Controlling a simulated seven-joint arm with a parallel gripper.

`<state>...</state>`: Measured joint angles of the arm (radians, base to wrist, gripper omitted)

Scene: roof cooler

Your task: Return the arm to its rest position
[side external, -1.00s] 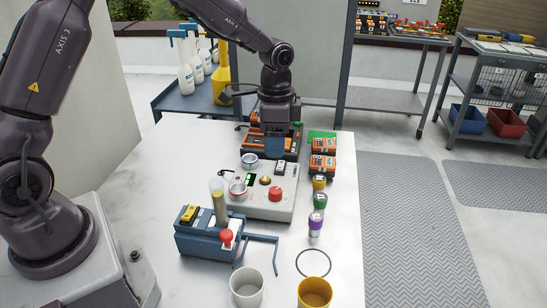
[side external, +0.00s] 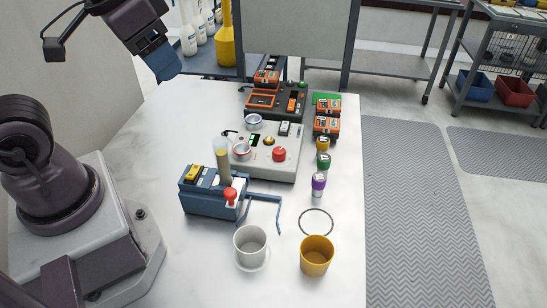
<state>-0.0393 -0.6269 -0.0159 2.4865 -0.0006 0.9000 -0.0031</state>
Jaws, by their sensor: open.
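My gripper (side external: 165,66) is at the upper left in the side external view, raised above the back left of the white table (side external: 190,265). Its blue fingers point down and to the right. It is open, and nothing shows in it. Much of my arm between the base and the gripper is out of the frame.
A grey control box (side external: 270,160) with a red button stands mid-table, and a blue device (side external: 208,192) with a tube stands in front of it. A black and orange charger (side external: 275,100) is behind. A white cup (side external: 250,246) and a yellow cup (side external: 316,256) stand at the front. The left of the table is clear.

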